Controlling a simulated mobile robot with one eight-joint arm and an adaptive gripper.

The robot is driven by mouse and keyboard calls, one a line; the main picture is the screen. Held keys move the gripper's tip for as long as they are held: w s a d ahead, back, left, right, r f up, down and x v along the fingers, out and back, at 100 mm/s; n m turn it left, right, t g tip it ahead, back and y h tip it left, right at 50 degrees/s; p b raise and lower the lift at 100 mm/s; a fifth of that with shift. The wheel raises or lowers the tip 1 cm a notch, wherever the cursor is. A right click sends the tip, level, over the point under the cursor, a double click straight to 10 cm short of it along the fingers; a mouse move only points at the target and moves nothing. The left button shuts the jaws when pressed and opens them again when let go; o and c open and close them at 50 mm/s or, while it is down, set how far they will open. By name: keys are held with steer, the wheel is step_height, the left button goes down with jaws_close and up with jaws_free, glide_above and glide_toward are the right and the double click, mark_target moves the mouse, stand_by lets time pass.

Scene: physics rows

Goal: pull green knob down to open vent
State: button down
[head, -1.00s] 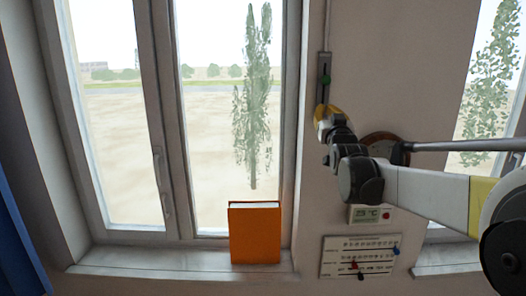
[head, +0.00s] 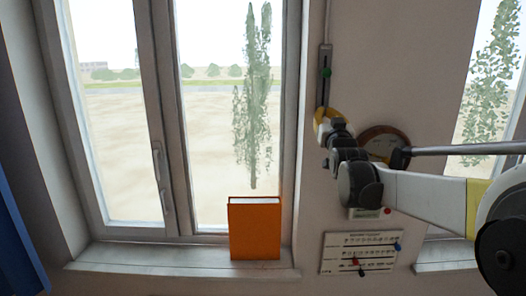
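The green knob (head: 326,72) sits on a dark vertical slide strip (head: 325,92) on the wall, right of the window frame. The knob is in the upper half of the visible strip. My gripper (head: 325,117) is at the lower end of the strip, below the knob and apart from it in the picture. Its fingers are small and partly hidden by my own wrist, so I cannot tell whether they are open or shut. My arm covers part of the wall below and to the right. The vent itself cannot be made out.
An orange book (head: 255,230) stands on the windowsill (head: 150,257). A round brown-rimmed object (head: 382,138) hangs behind my arm. A small display (head: 362,213), mostly covered, and a calendar (head: 358,252) with coloured pins are below. The wall around the knob is clear.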

stand_by(0.3)
steer(key=shift+r+p, duration=0.65)
steer(key=shift+r, duration=0.4)
steer(key=r+v, duration=0.2)
steer(key=v, duration=0.6)
steer(key=shift+s, duration=0.65)
steer(key=shift+f, duration=0.2)
